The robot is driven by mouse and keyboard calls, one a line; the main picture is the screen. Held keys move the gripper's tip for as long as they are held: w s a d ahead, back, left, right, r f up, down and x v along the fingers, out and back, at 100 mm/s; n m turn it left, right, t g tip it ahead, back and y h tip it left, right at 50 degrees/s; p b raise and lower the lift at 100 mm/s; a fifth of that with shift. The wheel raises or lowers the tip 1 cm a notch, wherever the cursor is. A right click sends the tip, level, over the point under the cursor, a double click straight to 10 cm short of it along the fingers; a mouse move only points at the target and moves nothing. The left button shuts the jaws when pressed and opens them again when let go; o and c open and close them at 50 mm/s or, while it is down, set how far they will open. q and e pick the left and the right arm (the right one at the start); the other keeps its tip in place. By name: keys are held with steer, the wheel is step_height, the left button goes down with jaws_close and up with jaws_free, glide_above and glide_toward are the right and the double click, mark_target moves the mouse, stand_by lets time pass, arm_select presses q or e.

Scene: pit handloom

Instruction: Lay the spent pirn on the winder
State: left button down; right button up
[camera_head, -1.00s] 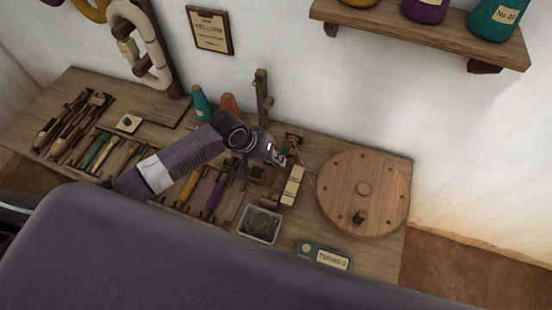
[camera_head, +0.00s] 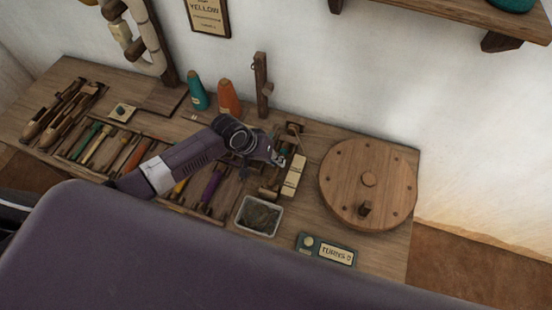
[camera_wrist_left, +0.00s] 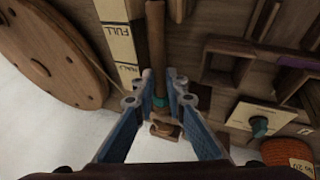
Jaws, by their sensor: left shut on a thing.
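My left gripper (camera_head: 278,158) is over the bench, just left of the winder's large wooden wheel (camera_head: 368,185). In the left wrist view its blue fingers (camera_wrist_left: 160,95) are shut on a slim wooden pirn (camera_wrist_left: 156,45) with a teal band at the fingertips. The pirn's shaft runs away from the fingers over the bench. A small wooden block (camera_wrist_left: 165,129) shows just past the fingertips; I cannot tell whether the pirn touches it. The wheel also shows at the upper left of the wrist view (camera_wrist_left: 45,55). My right gripper is not in view.
A cream strip marked FULL (camera_wrist_left: 119,42) stands between pirn and wheel. A tray of dark bits (camera_head: 259,216) and a turns counter (camera_head: 326,250) lie in front. Teal (camera_head: 197,94) and orange (camera_head: 229,98) cones and a wooden post (camera_head: 262,86) stand behind. Tools and pirns lie left.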

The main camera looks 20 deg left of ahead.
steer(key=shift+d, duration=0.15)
arm_select(q)
steer(key=c, duration=1.5)
jaws_free()
steer(key=shift+c, duration=0.2)
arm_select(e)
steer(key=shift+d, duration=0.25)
arm_select(q)
step_height(320, 180, up, 8)
steer(key=p, duration=0.8)
steer(key=shift+p, duration=0.4)
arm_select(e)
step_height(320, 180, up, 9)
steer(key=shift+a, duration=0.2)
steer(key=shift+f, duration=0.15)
